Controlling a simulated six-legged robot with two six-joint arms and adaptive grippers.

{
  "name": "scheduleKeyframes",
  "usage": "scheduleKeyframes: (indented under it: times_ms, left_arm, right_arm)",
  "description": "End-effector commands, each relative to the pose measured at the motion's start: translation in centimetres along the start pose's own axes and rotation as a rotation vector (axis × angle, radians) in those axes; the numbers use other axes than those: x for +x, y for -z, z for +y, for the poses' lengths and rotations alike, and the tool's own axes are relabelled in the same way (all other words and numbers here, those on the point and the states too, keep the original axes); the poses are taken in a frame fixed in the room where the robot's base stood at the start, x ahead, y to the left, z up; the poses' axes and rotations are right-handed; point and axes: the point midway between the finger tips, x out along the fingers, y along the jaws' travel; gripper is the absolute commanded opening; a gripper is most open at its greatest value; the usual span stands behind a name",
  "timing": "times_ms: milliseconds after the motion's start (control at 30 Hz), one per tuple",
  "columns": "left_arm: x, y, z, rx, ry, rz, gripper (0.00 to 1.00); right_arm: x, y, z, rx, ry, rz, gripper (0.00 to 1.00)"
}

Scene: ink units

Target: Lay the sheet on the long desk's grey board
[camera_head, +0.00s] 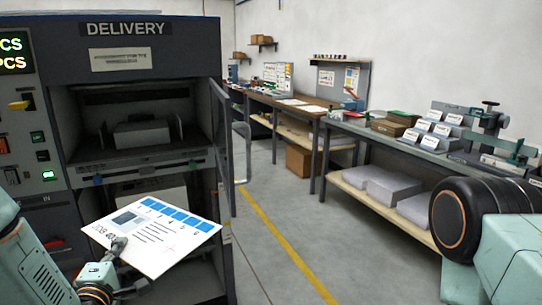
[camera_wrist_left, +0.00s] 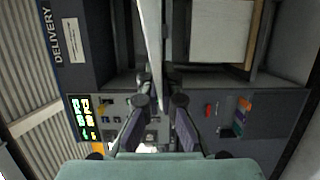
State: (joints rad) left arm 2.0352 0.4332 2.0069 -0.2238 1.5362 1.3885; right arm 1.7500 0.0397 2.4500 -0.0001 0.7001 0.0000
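The sheet (camera_head: 150,228) is a white printed page with a row of blue squares, a dark picture and text lines. My left gripper (camera_head: 118,246) is shut on its near edge and holds it tilted in front of the delivery machine. In the left wrist view the sheet (camera_wrist_left: 153,45) shows edge-on, between the fingers (camera_wrist_left: 160,102). The long desk (camera_head: 262,100) runs along the far wall with pale sheets lying on it. An upright grey board (camera_head: 360,82) stands behind its near end; I cannot make out a flat grey board on the top. My right gripper is out of view.
The delivery machine (camera_head: 120,60), with open bays, fills the left, its door (camera_head: 221,140) swung out. A bench (camera_head: 340,127) with trays, cards and a press stands at right, paper stacks on its shelf. Grey floor with a yellow line (camera_head: 285,245) lies clear between.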

Motion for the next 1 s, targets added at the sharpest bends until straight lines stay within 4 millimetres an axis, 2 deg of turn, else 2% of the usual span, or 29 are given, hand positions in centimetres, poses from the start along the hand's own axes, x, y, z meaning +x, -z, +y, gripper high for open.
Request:
scheduleKeyframes:
  times_ms: [33,100,233,400,533,700,1000]
  left_arm:
    - [-1.4,-1.2,-1.2,-0.001,0.007,-0.057,0.0]
    - [-3.3,-3.2,-2.3,-0.001,0.008,-0.145,0.0]
    - [-7.3,-6.8,-3.7,-0.002,0.008,-0.309,0.0]
    - [-12.9,-10.9,-4.2,-0.002,0.006,-0.497,0.0]
    - [-16.2,-13.0,-3.8,-0.001,0.003,-0.595,0.0]
    - [-18.3,-14.3,-3.3,0.002,0.0,-0.657,0.0]
    - [-18.5,-14.4,-3.2,0.004,-0.001,-0.665,0.0]
  right_arm:
    - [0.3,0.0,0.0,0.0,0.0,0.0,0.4]
    - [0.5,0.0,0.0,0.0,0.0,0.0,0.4]
    - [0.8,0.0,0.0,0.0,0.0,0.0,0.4]
    - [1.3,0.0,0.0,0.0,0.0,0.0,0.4]
    - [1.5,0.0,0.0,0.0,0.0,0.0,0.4]
    - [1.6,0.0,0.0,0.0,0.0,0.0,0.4]
    - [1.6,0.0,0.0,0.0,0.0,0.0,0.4]
